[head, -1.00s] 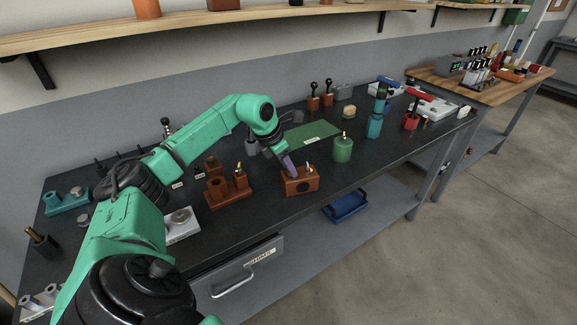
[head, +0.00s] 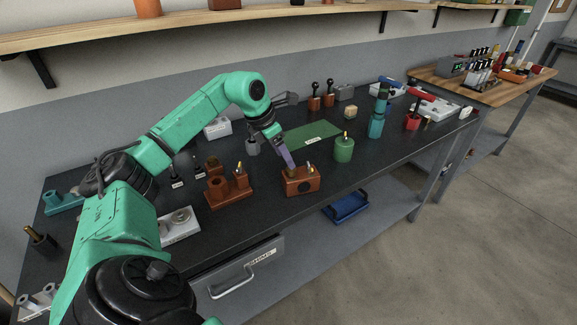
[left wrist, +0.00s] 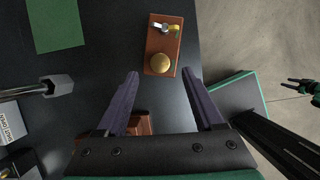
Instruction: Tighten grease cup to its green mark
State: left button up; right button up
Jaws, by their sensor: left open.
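The grease cup looks to be the round brass dome (left wrist: 160,64) on a reddish-brown block (left wrist: 152,45) in the left wrist view. The block (head: 301,184) also shows near the bench's front edge in the head view, with a small brass fitting (head: 309,168) on top. A silver and yellow fitting (left wrist: 165,28) sits at the block's far end. My left gripper (head: 288,161) is open above the block's left end. Its purple fingers (left wrist: 160,75) stand apart on either side of the dome's line, holding nothing.
A brown fixture (head: 228,190) stands left of the block and a green canister (head: 344,148) right of it. A green mat (head: 313,134) lies behind. A dark pronged shape (left wrist: 300,87), apparently my right gripper, is at the right edge of the wrist view.

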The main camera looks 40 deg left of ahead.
pick_arm(q)
jog(key=v, duration=0.9)
jog(key=shift+r, duration=0.25)
